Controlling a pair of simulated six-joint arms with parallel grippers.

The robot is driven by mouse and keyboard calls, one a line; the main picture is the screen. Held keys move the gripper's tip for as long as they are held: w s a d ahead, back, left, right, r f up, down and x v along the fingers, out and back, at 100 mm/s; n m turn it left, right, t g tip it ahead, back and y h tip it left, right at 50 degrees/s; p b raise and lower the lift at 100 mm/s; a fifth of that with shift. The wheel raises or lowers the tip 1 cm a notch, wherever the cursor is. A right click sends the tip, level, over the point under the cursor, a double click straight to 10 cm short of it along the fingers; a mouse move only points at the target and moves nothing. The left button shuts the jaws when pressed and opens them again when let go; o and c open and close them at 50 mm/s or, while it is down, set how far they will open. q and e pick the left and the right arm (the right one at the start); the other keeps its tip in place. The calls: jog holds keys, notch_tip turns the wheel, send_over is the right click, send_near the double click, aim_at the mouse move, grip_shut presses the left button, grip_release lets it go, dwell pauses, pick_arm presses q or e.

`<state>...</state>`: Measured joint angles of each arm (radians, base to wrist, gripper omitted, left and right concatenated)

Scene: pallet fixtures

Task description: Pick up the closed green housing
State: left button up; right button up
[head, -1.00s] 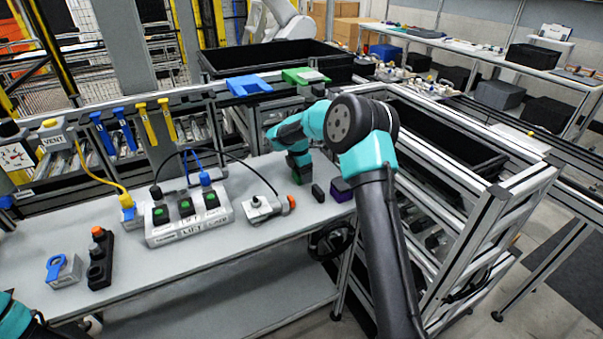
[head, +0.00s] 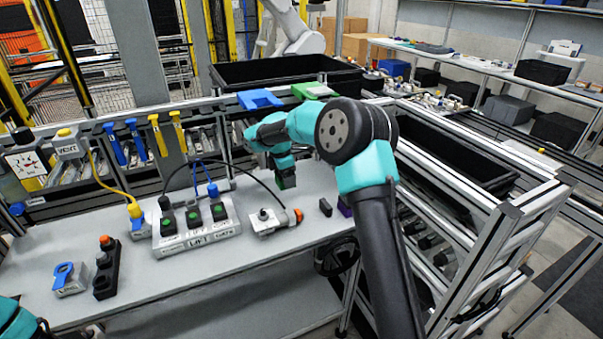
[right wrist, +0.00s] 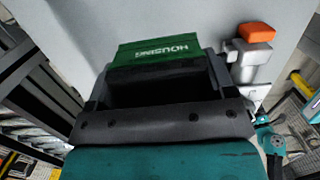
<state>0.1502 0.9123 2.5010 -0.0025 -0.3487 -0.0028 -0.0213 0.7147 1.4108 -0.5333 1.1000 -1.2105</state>
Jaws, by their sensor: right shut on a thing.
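The green housing (right wrist: 152,52), marked "HOUSING", is between the fingers of my right gripper (right wrist: 160,88) in the right wrist view. Its lettered green face shows beyond the jaws; the gripper body hides the rest. In the head view, the housing (head: 287,181) is a small dark green block below my right gripper (head: 284,167), over the back right of the grey table. It seems to be above the table top, but the gap is hard to judge. The gripper is shut on it. Only a teal part of my left arm shows at the lower left; its gripper is out of view.
Blue (head: 260,99) and green (head: 313,90) fixtures sit behind.

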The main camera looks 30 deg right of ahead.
jog(key=a, duration=1.1)
jog(key=shift+w, duration=0.4)
jog(key=shift+d, duration=0.1)
